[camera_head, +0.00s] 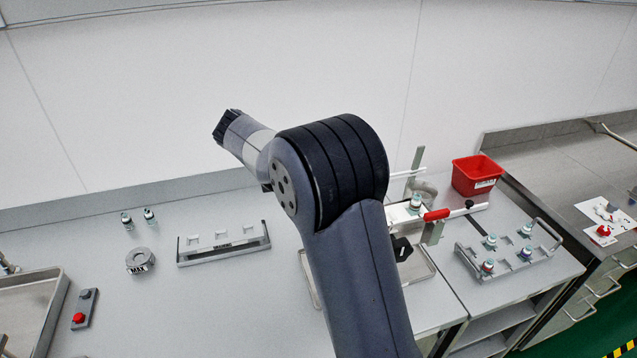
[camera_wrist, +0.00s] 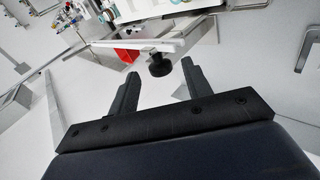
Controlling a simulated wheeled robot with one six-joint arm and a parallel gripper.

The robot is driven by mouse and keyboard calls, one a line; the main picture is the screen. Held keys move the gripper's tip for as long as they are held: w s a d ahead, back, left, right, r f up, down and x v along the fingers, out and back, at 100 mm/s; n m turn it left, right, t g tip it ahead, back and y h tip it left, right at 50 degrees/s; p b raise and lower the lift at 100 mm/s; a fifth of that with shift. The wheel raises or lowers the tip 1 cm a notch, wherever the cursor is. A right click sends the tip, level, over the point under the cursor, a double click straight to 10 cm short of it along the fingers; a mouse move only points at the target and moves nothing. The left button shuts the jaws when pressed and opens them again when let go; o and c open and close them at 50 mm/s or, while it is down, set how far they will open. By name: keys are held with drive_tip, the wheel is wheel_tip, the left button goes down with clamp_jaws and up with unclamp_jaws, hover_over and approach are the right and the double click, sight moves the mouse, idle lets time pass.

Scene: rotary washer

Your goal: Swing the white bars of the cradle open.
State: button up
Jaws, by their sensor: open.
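The cradle (camera_head: 432,234) stands right of my arm in the head view, partly hidden behind it. Two white bars show there: a short upper one (camera_head: 408,173) and a lower one (camera_head: 468,211) with a red grip and a dark knob at its right end. A small capped bottle (camera_head: 415,202) is beside them. In the wrist view, my gripper (camera_wrist: 160,72) is open and empty, its two dark fingers apart. A white bar (camera_wrist: 140,46) crosses just beyond the fingertips. A black knob (camera_wrist: 160,65) shows between the fingertips; whether they touch it I cannot tell.
A red bin (camera_head: 476,175) and a rack with several bottles (camera_head: 510,252) stand right of the cradle. A grey rack (camera_head: 224,248), a round weight-like block (camera_head: 139,261), two small bottles (camera_head: 138,219) and a red-button box (camera_head: 84,308) are left, with bare counter between.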

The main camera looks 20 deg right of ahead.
drive_tip(key=v, duration=0.6)
drive_tip(key=shift+a+r+b, duration=0.3)
drive_tip(key=shift+a+b, duration=0.05)
drive_tip(key=shift+b, duration=0.1)
drive_tip(key=p+x, duration=0.2)
drive_tip(key=x, duration=0.8)
drive_tip(key=shift+d+f, duration=0.1)
drive_tip(key=shift+d, duration=0.1)
drive_tip(key=shift+d+f, duration=0.2)
drive_tip(key=shift+f, duration=0.1)
drive_tip(key=shift+s+r, duration=0.15)
drive_tip(key=shift+s, duration=0.05)
drive_tip(key=shift+w, duration=0.1)
